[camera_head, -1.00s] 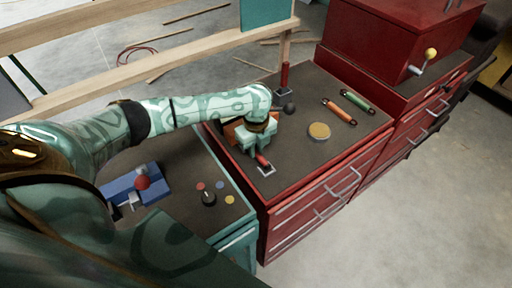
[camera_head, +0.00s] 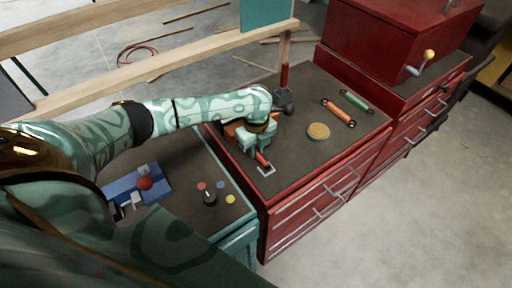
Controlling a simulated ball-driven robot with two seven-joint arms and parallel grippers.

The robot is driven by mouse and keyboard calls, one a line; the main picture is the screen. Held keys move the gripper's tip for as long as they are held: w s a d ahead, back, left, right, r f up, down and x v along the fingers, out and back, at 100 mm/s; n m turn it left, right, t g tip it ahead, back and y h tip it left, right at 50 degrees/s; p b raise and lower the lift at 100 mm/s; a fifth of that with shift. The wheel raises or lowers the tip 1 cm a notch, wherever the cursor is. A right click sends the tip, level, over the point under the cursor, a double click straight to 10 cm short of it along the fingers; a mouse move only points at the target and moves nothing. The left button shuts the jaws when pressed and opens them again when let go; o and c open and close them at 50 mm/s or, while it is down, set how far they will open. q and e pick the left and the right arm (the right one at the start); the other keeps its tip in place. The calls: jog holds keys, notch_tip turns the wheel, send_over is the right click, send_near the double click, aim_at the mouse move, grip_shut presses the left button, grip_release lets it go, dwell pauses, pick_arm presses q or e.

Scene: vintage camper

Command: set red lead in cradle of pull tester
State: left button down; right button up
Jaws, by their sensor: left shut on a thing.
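My left gripper (camera_head: 256,141) is over the near left part of the red cabinet's dark top, pointing down. It is shut on a small red piece, seemingly the red lead (camera_head: 262,158), whose lower end shows below the fingers. That end is at a small silver square frame (camera_head: 267,171); I cannot tell whether it touches it. An orange part (camera_head: 232,130) shows partly hidden behind the gripper. A blue device (camera_head: 131,187) with a red ball and silver brackets stands on the teal cabinet at the left; I cannot tell which fixture is the pull tester. My right gripper is not in view.
An orange lead (camera_head: 339,112) and a green lead (camera_head: 357,101) lie at the right of the red cabinet top, near a round tan-topped tin (camera_head: 318,131). A red post (camera_head: 284,76) with a dark rounded part (camera_head: 285,101) stands behind the gripper.

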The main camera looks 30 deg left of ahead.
pick_arm(q)
jog(key=shift+f, duration=0.7)
dwell(0.8)
jog(key=c, duration=1.3)
grip_release()
jog(key=shift+r, duration=0.15)
notch_tip(320, 180, up, 16)
jog(key=p, duration=0.5)
